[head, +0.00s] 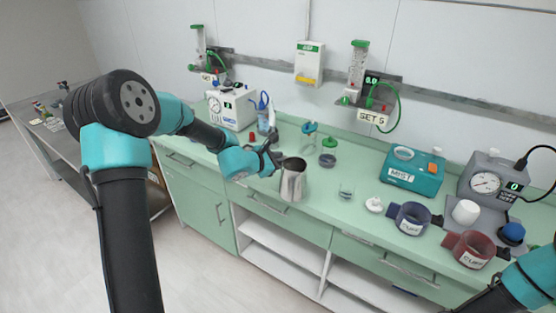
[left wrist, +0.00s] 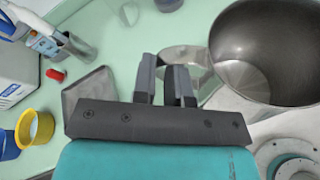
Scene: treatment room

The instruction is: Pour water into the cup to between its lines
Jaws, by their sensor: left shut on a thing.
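A silver metal pitcher (head: 292,182) is upright near the front edge of the green counter. My left gripper (head: 274,158) is at its left side, shut on the pitcher's handle. In the left wrist view the fingers (left wrist: 166,86) close on the handle strap, and the open mouth of the pitcher (left wrist: 268,45) shows at the right. I cannot tell whether its base touches the counter or how much water is inside. A small clear cup (head: 346,190) stands on the counter to the right of the pitcher. Its lines are too small to read. My right gripper is out of view.
Right of the cup are a small white item (head: 374,204), a blue cuff (head: 410,218), a red cuff (head: 468,248) and a teal MIST box (head: 413,172). A dark-lidded jar (head: 327,160) stands behind. The counter between pitcher and cup is clear.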

